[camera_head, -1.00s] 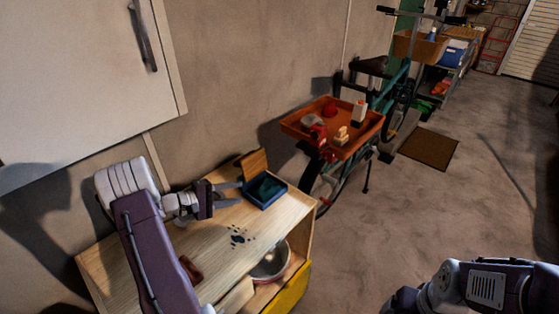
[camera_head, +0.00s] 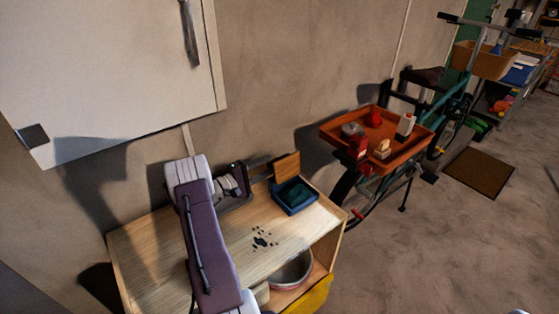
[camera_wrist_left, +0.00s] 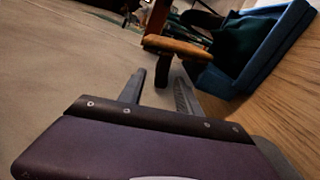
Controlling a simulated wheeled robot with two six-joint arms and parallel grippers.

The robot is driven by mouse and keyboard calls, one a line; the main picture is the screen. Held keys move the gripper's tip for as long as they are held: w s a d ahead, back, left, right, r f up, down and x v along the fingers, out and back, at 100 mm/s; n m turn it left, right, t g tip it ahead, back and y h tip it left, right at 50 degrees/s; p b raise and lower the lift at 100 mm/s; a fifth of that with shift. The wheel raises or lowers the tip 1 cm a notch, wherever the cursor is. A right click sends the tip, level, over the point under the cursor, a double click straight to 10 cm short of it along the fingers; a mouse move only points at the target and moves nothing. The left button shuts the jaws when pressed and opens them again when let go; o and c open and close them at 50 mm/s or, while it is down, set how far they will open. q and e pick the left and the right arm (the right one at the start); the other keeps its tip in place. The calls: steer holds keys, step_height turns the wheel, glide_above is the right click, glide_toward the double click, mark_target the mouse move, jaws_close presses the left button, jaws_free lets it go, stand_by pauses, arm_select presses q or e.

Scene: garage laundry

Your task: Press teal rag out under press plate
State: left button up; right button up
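The teal rag (camera_head: 297,192) lies inside a small blue tray (camera_head: 295,208) on the wooden bench top. It shows dark in the left wrist view (camera_wrist_left: 246,42). The wooden press plate (camera_head: 287,167) stands raised at the tray's back edge; in the left wrist view it shows nearly edge-on (camera_wrist_left: 178,46), with a dark stub (camera_wrist_left: 162,74) below it. My left gripper (camera_head: 268,171) is just left of the plate. In the left wrist view its fingers (camera_wrist_left: 160,84) are apart, with the stub beyond or between them; contact cannot be told. My right gripper is out of view.
Dark wet spots (camera_head: 263,239) mark the bench top (camera_head: 225,250) in front of the tray. A metal bowl (camera_head: 290,270) sits on the shelf below. An orange tray (camera_head: 400,150) with small items stands to the right by a bicycle. The wall is close behind the bench.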

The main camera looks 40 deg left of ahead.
arm_select(q)
steer(key=x, duration=0.6)
steer(key=shift+f, duration=0.15)
jaws_close()
steer(key=shift+f, duration=0.1)
stand_by(1.0)
